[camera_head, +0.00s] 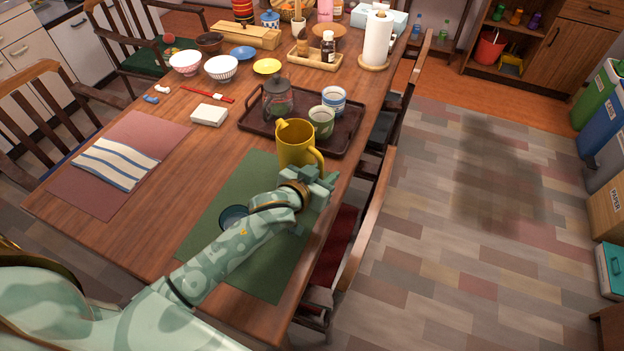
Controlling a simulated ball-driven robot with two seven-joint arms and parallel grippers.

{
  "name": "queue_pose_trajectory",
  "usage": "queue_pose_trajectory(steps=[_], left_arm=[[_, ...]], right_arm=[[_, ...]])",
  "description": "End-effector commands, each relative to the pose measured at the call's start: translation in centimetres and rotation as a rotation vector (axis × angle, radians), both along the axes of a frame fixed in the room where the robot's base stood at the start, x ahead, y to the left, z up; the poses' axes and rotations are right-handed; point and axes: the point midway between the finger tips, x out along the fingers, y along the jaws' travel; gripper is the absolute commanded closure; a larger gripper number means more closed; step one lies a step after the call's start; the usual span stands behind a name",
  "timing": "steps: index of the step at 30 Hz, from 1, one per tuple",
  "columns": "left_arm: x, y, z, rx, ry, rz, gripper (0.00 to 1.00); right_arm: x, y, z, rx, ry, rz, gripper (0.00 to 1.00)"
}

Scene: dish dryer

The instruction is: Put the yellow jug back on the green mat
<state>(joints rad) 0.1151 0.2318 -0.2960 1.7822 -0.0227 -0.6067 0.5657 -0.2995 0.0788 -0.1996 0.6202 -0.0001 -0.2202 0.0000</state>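The yellow jug (295,144) is upright, with its handle on the right side. It shows in front of the dark tray's near edge and over the far end of the green mat (270,262); I cannot tell whether its base touches the mat. My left gripper (322,181) is at the jug's lower right, close below the handle. Its fingers are hard to make out, so whether they close on the handle is unclear. My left arm crosses the mat and hides part of it. My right gripper is not in view.
A small dark blue bowl (233,217) sits on the mat beside my forearm. The dark tray (252,122) beyond holds a teapot (277,100) and two cups. A red mat (98,197) with a striped cloth lies left. Chairs line the table's right edge.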

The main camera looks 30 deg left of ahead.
Motion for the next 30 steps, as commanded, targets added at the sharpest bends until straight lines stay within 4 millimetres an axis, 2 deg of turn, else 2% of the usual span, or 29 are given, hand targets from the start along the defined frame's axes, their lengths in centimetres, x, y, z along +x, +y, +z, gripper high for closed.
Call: queue_pose_trajectory(steps=[9, 15, 20, 30], left_arm=[[-6.7, 0.9, 3.3, -0.001, -0.001, 0.001, 0.66], [-9.6, 1.3, 4.3, 0.0, -0.001, 0.001, 0.66], [-10.4, 1.4, 4.5, 0.0, 0.0, 0.001, 0.66], [-10.4, 1.4, 4.4, 0.001, 0.0, 0.001, 0.66]], right_arm=[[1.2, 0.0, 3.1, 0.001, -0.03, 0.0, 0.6], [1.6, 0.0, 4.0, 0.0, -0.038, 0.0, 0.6], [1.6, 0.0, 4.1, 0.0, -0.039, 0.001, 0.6], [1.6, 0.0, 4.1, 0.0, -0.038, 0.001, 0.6]])
